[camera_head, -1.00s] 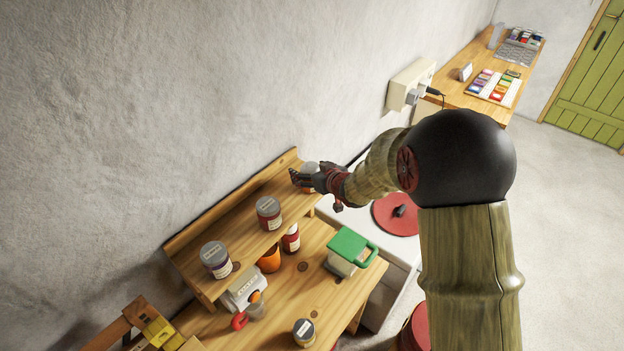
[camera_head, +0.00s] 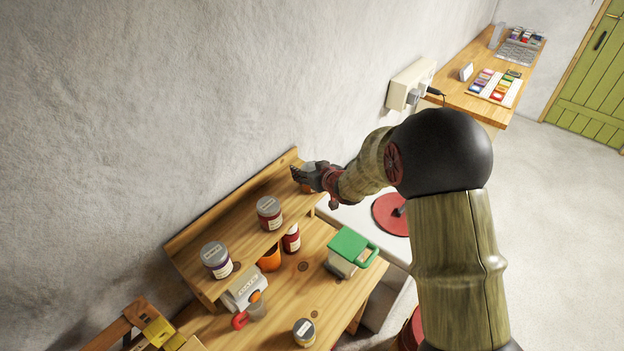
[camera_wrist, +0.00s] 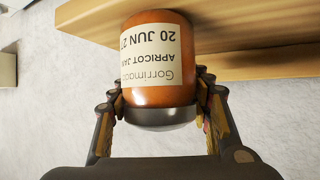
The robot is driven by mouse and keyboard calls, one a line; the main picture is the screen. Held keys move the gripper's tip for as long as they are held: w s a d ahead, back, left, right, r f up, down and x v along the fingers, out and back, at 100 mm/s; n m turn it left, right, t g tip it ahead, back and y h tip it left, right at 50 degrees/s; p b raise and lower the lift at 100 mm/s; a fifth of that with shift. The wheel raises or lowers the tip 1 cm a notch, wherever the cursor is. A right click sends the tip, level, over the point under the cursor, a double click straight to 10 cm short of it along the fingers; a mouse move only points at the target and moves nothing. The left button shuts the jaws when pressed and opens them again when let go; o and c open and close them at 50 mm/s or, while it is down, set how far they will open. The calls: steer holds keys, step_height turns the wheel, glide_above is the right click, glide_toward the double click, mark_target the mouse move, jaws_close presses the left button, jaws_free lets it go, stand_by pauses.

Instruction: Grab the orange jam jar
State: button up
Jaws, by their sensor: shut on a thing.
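The orange jam jar (camera_wrist: 155,88), with a cream label reading apricot jam, fills the middle of the wrist view. It appears upside down there, with its grey lid toward my gripper. My gripper (camera_wrist: 160,105) has a finger on each side of the jar and is shut on it near the lid. In the head view my gripper (camera_head: 303,174) is at the right end of the raised wooden shelf (camera_head: 240,247), and it hides most of the jar. I cannot tell whether the jar's base is clear of the shelf.
Below are a green-lidded container (camera_head: 348,251), a small red jar (camera_head: 291,239) and a grey-lidded jar (camera_head: 304,332). The rough wall is close behind the shelf.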

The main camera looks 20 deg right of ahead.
steer(key=c, duration=1)
steer(key=shift+r, duration=0.1)
steer(key=shift+c, duration=0.3)
